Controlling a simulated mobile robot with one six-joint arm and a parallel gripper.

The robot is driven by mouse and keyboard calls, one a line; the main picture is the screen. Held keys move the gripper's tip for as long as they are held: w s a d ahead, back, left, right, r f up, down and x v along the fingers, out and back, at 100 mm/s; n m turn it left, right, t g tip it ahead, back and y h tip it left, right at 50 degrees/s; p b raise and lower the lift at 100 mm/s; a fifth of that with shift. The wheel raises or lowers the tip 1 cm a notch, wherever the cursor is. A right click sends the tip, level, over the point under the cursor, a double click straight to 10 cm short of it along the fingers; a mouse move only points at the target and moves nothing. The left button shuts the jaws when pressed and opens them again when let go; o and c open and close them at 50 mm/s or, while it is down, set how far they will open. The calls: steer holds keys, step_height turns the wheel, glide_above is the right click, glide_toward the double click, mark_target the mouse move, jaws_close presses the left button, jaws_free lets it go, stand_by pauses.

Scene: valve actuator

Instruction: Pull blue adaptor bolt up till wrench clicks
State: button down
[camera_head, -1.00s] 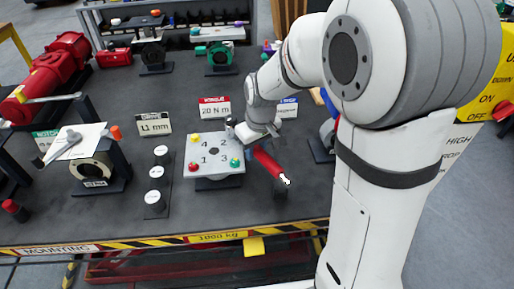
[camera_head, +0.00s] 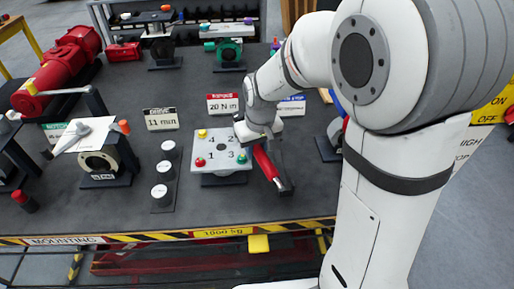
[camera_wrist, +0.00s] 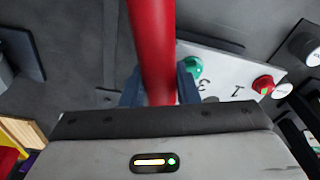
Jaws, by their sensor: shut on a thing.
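A red-handled wrench (camera_head: 265,163) lies at the right side of a white numbered plate (camera_head: 219,178). My gripper (camera_wrist: 160,88) is shut around the red handle, with one dark blue-grey finger on each side in the wrist view. In the head view my gripper (camera_head: 262,136) is over the plate's right edge. A yellow bolt (camera_head: 202,133), a red bolt (camera_head: 199,162) and a green bolt (camera_head: 241,158) show on the plate. I see no blue bolt; the plate's far right corner, by number 2, is hidden behind my gripper and the wrench.
A "20 N m" sign (camera_head: 222,103) stands behind the plate. Several white-topped round pieces (camera_head: 161,192) stand to its left, beside a valve unit (camera_head: 97,162). The striped table edge (camera_head: 200,234) runs in front.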

mark_target(240, 158)
steer(key=shift+a, duration=0.1)
steer(key=shift+s+a+m, duration=0.25)
steer(key=shift+a+m, duration=0.75)
steer(key=shift+a, duration=0.15)
steer(key=shift+s+a+m+h, duration=0.1)
steer(key=shift+a+m+h, duration=0.2)
steer(key=shift+a+m, duration=0.75)
steer(key=shift+r+b, duration=0.1)
steer(key=shift+b, duration=0.2)
steer(key=shift+r, duration=0.1)
